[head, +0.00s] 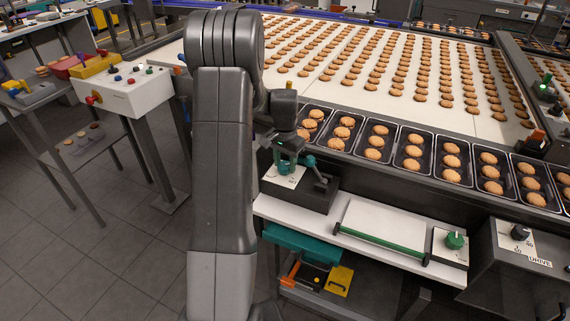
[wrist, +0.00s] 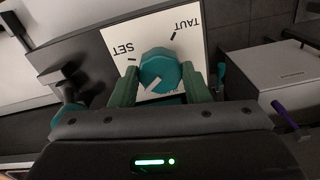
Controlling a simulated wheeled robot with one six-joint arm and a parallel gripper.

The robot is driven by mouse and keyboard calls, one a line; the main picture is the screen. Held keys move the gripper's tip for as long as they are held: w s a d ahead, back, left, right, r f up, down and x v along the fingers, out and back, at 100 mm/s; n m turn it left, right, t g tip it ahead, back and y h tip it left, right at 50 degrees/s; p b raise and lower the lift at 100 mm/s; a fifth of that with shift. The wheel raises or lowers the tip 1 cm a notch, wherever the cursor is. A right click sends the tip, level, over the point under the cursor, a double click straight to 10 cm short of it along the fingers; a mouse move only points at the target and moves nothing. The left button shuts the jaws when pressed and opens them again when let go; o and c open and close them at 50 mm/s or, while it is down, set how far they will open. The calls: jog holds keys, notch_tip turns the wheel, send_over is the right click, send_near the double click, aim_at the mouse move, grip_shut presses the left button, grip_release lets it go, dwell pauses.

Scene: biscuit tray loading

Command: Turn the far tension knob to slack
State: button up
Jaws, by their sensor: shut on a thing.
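A teal knob (wrist: 160,70) stands on a white plate (wrist: 135,35) lettered SET and TAUT in the wrist view. Its pale pointer line faces down-left in that view, away from the SET and TAUT marks. The lower part of the plate is hidden by my gripper, and no slack mark shows. My gripper (wrist: 160,88) is shut on the knob, with one green finger on each side. In the head view my gripper (head: 288,160) is over the same white plate (head: 283,180), and it largely covers the knob there.
A dark block with a teal-ended lever (head: 311,162) stands close right of my gripper. Biscuit trays (head: 365,157) line the conveyor (head: 330,90) behind. Further right are a green rail (head: 380,243), another green knob (head: 455,240) and a black DRIVE knob (head: 520,232).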

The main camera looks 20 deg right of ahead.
aim_at(285, 165)
jog(key=n, duration=0.5)
jog(key=shift+n+b, duration=0.3)
jog(key=shift+b, duration=0.1)
jog(key=n, duration=0.5)
jog(key=shift+r, duration=0.1)
jog(key=o, duration=1)
jog(key=shift+c, duration=0.2)
notch_tip(285, 165, up, 14)
jog(key=b, duration=0.1)
